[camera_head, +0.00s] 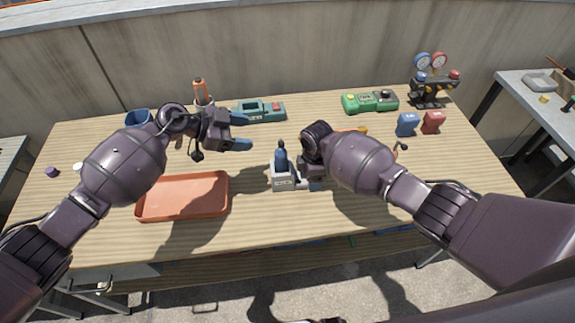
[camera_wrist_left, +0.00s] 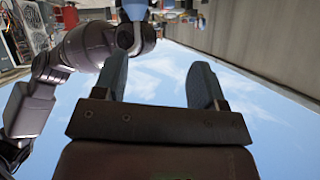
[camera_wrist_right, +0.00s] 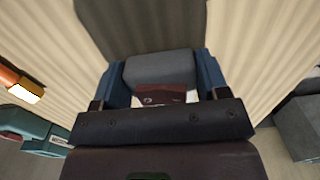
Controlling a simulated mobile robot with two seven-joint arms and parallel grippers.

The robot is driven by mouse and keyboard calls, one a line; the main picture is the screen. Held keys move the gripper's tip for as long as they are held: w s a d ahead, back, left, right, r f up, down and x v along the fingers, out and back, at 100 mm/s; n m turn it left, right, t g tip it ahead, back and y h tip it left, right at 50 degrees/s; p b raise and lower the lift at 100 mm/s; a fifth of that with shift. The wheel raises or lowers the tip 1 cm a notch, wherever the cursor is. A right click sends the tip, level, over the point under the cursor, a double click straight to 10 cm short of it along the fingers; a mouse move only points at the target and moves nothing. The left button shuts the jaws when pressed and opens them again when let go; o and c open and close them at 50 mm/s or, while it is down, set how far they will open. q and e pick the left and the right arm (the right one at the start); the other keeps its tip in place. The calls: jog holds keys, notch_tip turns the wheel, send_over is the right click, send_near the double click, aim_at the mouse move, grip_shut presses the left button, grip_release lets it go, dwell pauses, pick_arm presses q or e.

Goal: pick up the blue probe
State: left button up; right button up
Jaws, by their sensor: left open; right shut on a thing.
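The blue probe (camera_head: 281,155) stands upright in a grey holder (camera_head: 283,181) near the middle of the table. My right gripper (camera_head: 312,183) is at the holder's right side. In the right wrist view a grey block (camera_wrist_right: 160,68), which looks like the holder, sits between the blue fingers of my right gripper (camera_wrist_right: 163,78), shut on it. My left gripper (camera_head: 240,131) is open and empty, up and left of the probe. Its spread fingers also show in the left wrist view (camera_wrist_left: 158,85). A blue item with a grey stem is partly cut off there; I cannot tell what it is.
An orange tray (camera_head: 183,215) lies left of the holder. A blue cup (camera_head: 138,118), an orange-topped tool (camera_head: 200,88) and a teal device (camera_head: 262,110) stand behind. A green device (camera_head: 370,102), gauges (camera_head: 432,82), and blue (camera_head: 407,124) and red (camera_head: 432,122) blocks are at right.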

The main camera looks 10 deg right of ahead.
pick_arm(q)
jog(key=w+d+r+m+t+h, duration=0.1)
jog(key=d+m+t+h, duration=0.1)
jog(key=d+t, duration=0.15)
jog(key=m+t+y, duration=0.7)
jog(key=m+y, duration=0.6)
jog(key=y, duration=0.4)
send_near(283, 158)
jog(key=shift+t, duration=0.25)
jog(key=x, duration=0.6)
jog(key=shift+d+f, duration=0.2)
jog(key=shift+f, duration=0.2)
jog(key=shift+a+x, duration=0.15)
jog(key=shift+x, duration=1.25)
jog(key=shift+a+x, duration=0.1)
jog(key=shift+x, duration=1.25)
